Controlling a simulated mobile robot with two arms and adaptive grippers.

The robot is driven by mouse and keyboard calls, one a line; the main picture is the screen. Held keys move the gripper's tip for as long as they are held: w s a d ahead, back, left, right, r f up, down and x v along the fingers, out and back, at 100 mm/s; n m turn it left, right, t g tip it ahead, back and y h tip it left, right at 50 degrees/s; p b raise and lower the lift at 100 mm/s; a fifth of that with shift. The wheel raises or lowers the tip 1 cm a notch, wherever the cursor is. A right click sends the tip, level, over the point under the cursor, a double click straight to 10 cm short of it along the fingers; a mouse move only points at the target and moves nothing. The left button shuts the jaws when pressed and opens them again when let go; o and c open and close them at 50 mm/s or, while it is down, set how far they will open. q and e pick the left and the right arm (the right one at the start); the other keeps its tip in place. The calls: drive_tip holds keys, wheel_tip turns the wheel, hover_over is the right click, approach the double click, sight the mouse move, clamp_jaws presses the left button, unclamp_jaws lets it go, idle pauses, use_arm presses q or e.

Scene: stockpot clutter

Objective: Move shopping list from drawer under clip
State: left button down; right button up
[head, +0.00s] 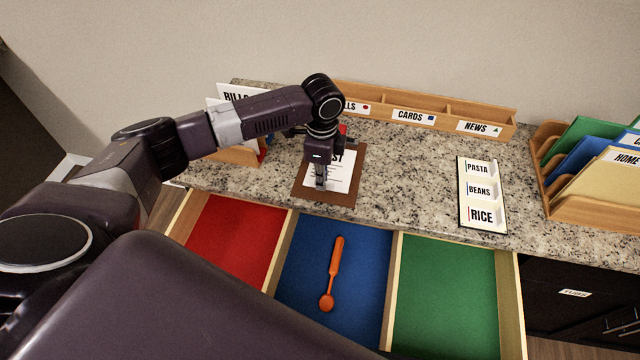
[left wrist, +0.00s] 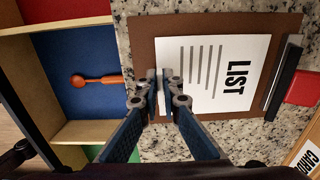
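The shopping list (left wrist: 214,72), a white sheet headed LIST, lies flat on a brown clipboard (left wrist: 145,27) on the counter. In the head view the list (head: 345,176) is partly covered by my left arm. The dark clip (left wrist: 284,75) is beside the sheet's headed end; I cannot tell whether the edge is under it. My left gripper (left wrist: 165,85) is over the opposite end of the list, its fingertips close together with a narrow gap showing white paper. In the head view the left gripper (head: 320,184) points down at the clipboard.
The open drawer below has red (head: 228,238), blue (head: 359,253) and green (head: 445,290) compartments. An orange spoon (head: 334,270) lies in the blue one. A PASTA/BEANS/RICE board (head: 463,215), a wooden sorter (head: 450,112) and a folder rack (head: 600,212) stand on the counter.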

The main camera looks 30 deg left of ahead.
drive_tip(key=shift+a, duration=0.3)
use_arm(q)
drive_tip(key=c, duration=2.1)
unclamp_jaws()
use_arm(e)
drive_tip(key=shift+r, duration=0.1)
